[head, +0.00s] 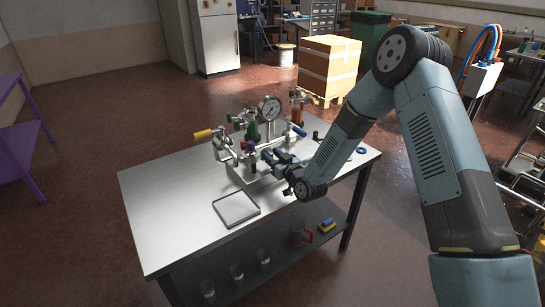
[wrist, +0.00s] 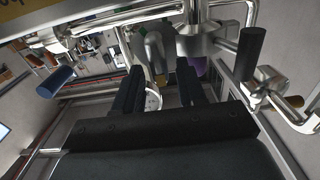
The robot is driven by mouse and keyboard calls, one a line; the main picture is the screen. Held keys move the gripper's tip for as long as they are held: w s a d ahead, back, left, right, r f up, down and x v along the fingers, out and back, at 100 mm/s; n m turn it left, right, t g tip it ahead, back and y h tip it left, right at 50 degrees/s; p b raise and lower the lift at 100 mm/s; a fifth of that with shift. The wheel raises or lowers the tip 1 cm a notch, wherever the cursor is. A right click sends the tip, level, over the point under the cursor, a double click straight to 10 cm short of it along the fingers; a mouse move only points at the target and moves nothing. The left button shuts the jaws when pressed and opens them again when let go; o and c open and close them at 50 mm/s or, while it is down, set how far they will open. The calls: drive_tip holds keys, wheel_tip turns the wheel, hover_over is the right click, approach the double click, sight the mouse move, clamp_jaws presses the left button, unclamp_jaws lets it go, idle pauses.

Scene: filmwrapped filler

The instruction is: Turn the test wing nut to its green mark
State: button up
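A metal valve rig (head: 232,165) with pipes, coloured handles and a round pressure gauge (head: 269,108) stands on the table. My gripper (head: 268,155) reaches in at its right front side. In the wrist view the two dark fingers (wrist: 159,88) are spread apart with a gap between them. A grey rounded metal part (wrist: 154,48) and part of a pale round disc (wrist: 153,99) show beyond and in this gap. I cannot make out for sure which part is the test wing nut. I see no green mark clearly; it is too small or hidden.
A yellow handle (head: 203,134) sticks out left of the rig. In the wrist view a black handle (wrist: 250,52) is close on the right and a blue one (wrist: 55,82) on the left. A shallow tray (head: 236,221) lies in front; the table (head: 160,205) is clear at left.

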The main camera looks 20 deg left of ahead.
clamp_jaws()
